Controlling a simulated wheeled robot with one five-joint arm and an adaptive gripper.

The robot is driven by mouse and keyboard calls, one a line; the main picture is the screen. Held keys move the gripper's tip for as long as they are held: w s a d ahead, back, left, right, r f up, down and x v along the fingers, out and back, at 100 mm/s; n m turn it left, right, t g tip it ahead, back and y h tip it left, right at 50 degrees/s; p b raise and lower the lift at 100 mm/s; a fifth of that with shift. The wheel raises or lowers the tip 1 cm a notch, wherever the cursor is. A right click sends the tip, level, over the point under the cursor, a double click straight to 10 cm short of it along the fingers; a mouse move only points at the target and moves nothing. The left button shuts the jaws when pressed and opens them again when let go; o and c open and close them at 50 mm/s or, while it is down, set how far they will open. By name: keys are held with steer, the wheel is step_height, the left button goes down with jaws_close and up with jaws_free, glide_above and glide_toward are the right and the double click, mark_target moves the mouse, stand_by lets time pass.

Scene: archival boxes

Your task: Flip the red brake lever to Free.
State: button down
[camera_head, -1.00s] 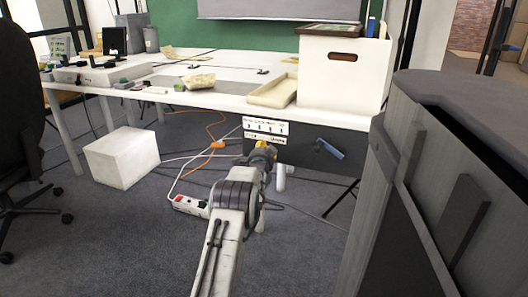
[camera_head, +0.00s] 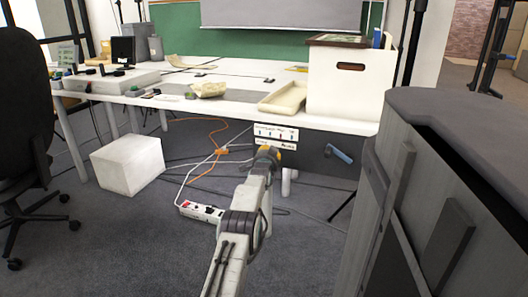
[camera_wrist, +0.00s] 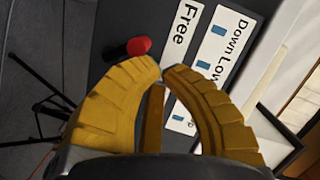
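The brake lever has a red knob (camera_wrist: 138,47) on a short black stem and shows in the wrist view on a dark panel (camera_wrist: 108,18). A white label reading "Free" (camera_wrist: 180,36) is beside it. My gripper (camera_wrist: 162,68) has yellow fingers, with the tips together and nothing seen between them. The tips are just below and right of the red knob in that view; I cannot tell whether they touch it. In the head view my gripper (camera_head: 268,152) is in front of the panel (camera_head: 312,162) under the table edge and hides the lever.
A blue handle (camera_head: 338,153) sits on the panel to the right. The white table (camera_head: 230,104) bears a white box (camera_head: 348,92) and a tray (camera_head: 283,97). A power strip (camera_head: 200,210) and cables lie on the floor. A grey cabinet (camera_head: 450,130) stands close at right.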

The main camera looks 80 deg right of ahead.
steer(key=shift+w, duration=0.25)
steer(key=shift+w+d+f, duration=0.1)
steer(key=shift+w+f, duration=0.05)
stand_by(0.5)
